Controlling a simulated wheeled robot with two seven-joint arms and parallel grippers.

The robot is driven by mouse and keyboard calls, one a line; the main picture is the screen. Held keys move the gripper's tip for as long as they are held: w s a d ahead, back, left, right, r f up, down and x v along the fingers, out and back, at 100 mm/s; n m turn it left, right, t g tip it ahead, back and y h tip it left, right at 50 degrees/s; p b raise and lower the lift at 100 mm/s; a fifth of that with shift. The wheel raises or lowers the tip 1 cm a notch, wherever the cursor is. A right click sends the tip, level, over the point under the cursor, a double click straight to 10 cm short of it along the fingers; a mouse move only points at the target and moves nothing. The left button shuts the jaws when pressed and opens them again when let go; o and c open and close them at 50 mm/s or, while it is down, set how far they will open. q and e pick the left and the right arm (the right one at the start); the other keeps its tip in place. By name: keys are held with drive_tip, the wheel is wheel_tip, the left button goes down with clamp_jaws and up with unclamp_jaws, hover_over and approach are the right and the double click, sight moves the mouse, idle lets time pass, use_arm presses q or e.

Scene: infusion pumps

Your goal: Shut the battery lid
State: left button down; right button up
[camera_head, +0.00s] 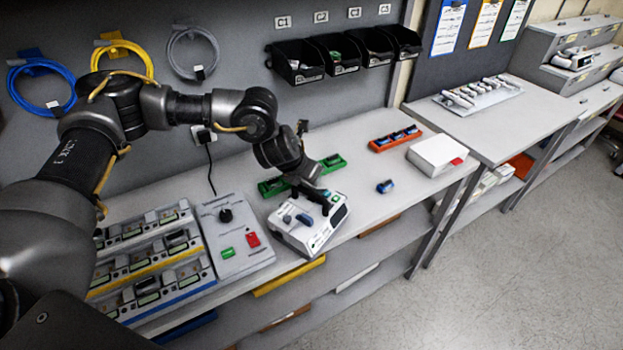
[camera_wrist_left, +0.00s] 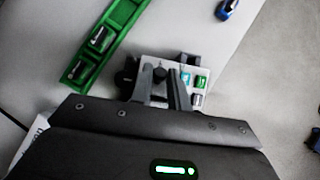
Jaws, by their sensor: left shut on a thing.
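The white pump (camera_head: 300,232) stands on the bench next to the grey control panel, with dark parts on its top and a small screen on its right end. My left gripper (camera_head: 318,203) reaches down onto the top of the pump from behind. In the left wrist view the fingers (camera_wrist_left: 165,88) are close together over the pump (camera_wrist_left: 198,72), which shows teal and green buttons. The gripper is shut on what seems to be the battery lid; the fingers hide most of it, so its angle cannot be told. My right gripper is not in view.
A green tray (camera_wrist_left: 112,38) holding batteries lies behind the pump. A blue battery (camera_head: 385,186) lies loose to the right, near an orange tray (camera_head: 396,138) and a white box (camera_head: 437,156). The control panel (camera_head: 237,236) and a rack of devices stand left.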

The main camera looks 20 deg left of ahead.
use_arm(q)
drive_tip(key=shift+s, duration=0.1)
idle(0.3)
drive_tip(key=c, duration=1.3)
unclamp_jaws()
drive_tip(key=shift+c, duration=0.2)
drive_tip(key=b+v, duration=0.2)
drive_tip(key=v, duration=0.8)
drive_tip(key=shift+s+r, duration=0.2)
drive_tip(key=shift+r, duration=0.1)
drive_tip(key=shift+a, duration=0.1)
